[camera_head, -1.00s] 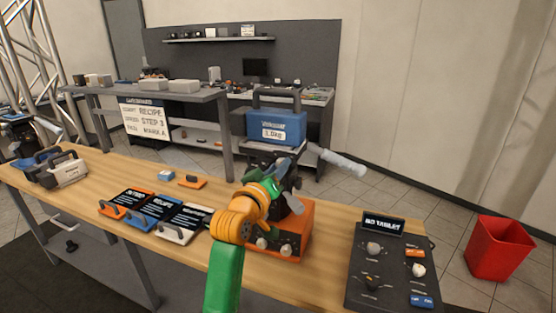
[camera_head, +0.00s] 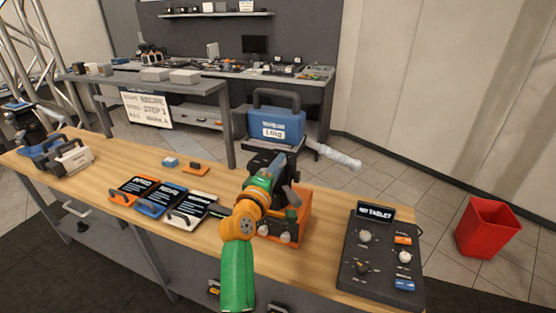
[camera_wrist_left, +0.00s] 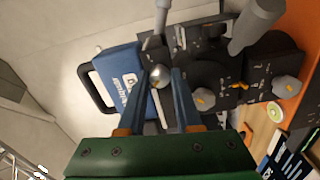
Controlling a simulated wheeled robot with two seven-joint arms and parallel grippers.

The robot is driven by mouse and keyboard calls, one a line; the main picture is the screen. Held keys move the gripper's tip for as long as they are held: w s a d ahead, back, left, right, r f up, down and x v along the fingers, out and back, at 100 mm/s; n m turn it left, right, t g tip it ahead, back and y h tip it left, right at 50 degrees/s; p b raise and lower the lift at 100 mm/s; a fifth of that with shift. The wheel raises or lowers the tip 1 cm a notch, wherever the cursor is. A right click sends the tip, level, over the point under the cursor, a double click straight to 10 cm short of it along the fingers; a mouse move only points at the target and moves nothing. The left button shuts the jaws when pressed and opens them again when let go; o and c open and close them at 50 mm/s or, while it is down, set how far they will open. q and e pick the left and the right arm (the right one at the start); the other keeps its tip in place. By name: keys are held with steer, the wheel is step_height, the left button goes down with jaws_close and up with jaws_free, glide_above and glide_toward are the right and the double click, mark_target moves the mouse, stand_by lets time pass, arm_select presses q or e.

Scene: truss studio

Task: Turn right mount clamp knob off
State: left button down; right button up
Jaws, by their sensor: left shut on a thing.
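The black mount (camera_head: 272,161) stands on an orange box (camera_head: 297,226) on the wooden bench. My left gripper (camera_head: 268,177), on its green and orange arm, is at the front of this mount. In the left wrist view its two blue fingers (camera_wrist_left: 166,74) are shut on a round silver knob (camera_wrist_left: 160,74) at the black mechanism. Grey lobed knobs (camera_wrist_left: 287,89) sit on the same mechanism to the right, clear of the fingers. I cannot tell which of these knobs is the right mount clamp knob. My right gripper is not in view.
A blue 1.0kg weight (camera_head: 276,126) stands behind the mount, with a pale grey bar (camera_head: 338,157) to its right. A black control panel (camera_head: 345,270) lies at the bench's right end. Labelled cards (camera_head: 158,200) lie left of the arm. A red bin (camera_head: 487,229) is on the floor.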

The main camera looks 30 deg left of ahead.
arm_select(q)
steer(key=shift+n+p, duration=0.35)
steer(key=shift+n, duration=0.25)
steer(key=c, duration=0.6)
jaws_free()
steer(key=p+v, duration=0.2)
steer(key=v, duration=0.5)
steer(key=shift+p, duration=0.35)
steer(key=shift+a, duration=0.1)
